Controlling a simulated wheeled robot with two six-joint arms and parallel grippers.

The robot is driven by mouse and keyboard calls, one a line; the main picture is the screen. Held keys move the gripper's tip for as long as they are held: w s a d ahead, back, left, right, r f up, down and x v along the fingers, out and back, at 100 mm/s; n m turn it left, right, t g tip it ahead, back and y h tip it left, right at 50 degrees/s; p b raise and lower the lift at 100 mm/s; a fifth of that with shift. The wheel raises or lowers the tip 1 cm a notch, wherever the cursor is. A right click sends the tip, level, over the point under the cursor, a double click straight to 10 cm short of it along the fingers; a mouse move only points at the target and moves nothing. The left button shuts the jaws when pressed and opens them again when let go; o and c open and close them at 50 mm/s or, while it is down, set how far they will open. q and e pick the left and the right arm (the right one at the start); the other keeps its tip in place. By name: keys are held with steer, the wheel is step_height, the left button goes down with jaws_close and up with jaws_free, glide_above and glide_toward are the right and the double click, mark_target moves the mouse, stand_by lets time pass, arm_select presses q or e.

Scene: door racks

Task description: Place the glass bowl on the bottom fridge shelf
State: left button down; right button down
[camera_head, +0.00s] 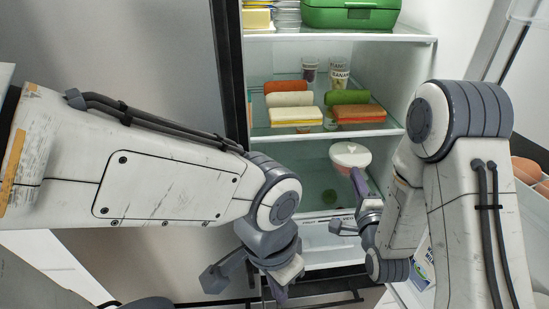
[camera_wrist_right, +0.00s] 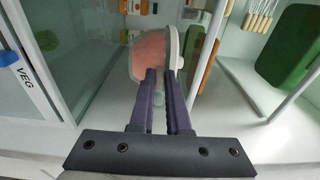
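The glass bowl (camera_head: 350,155) has a white lid and shows at the lower fridge compartment in the head view. In the right wrist view the bowl (camera_wrist_right: 152,50) has pinkish contents, with its white lid on the right side. My right gripper (camera_head: 357,177) reaches in from the right, its purple fingers close together at the bowl's near rim. In the wrist view its fingertips (camera_wrist_right: 161,74) appear closed on the rim. The bottom fridge shelf (camera_head: 318,185) is glass, below the bowl; contact between them cannot be told. My left gripper (camera_head: 276,290) hangs low before the fridge, its opening unclear.
The shelf above (camera_head: 340,135) holds rolls and sandwich-like blocks, with two small cups behind. A green case (camera_head: 350,14) stands on the upper shelf. The bottom shelf has bare room left of the bowl. The open fridge door with eggs (camera_head: 526,170) stands at right.

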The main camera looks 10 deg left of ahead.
steer(key=shift+w+a+f+b, duration=0.65)
steer(key=shift+w+a+b, duration=0.2)
steer(key=shift+b, duration=3.25)
steer(key=shift+a, duration=0.1)
steer(key=w+a+f+p, duration=0.1)
steer(key=w+a, duration=0.1)
steer(key=w+a+f+p, duration=0.1)
steer(key=w+a+f, duration=0.1)
steer(key=w+a+f+p, duration=0.1)
steer(key=w+a+f, duration=0.1)
steer(key=shift+w+a, duration=0.1)
steer(key=shift+a, duration=0.1)
steer(key=shift+w+f+p, duration=0.1)
steer(key=shift+f+p, duration=0.95)
steer(key=shift+f, duration=1.05)
steer(key=shift+f+b, duration=0.65)
steer(key=shift+b, duration=0.2)
steer(key=c, duration=0.5)
jaws_free()
